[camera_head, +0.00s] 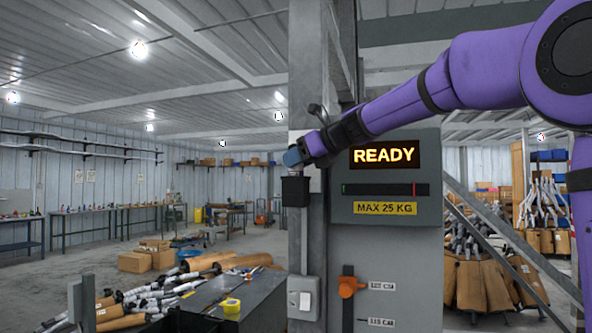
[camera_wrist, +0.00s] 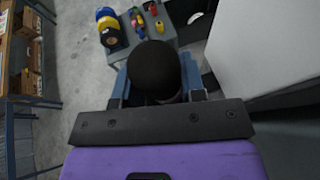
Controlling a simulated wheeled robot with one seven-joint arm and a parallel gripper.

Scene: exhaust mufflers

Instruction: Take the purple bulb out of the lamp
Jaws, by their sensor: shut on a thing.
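The lamp's black square socket (camera_head: 295,191) is mounted on the grey post in the head view. My gripper (camera_head: 293,157) is just above it, its blue fingers low over the socket. In the wrist view my gripper (camera_wrist: 155,82) has its two blue fingers on either side of a dark, round-topped bulb (camera_wrist: 153,68) and is shut on it. The bulb looks almost black here, and no purple shows on it. The fingers hide it in the head view. I cannot tell whether its base is still in the socket.
A grey cabinet with a lit READY panel (camera_head: 384,155) stands right of the post. An orange knob (camera_head: 350,287) and a grey switch box (camera_head: 304,298) are lower down. A dark bench (camera_head: 222,300) with yellow tape (camera_head: 229,306) is at lower left.

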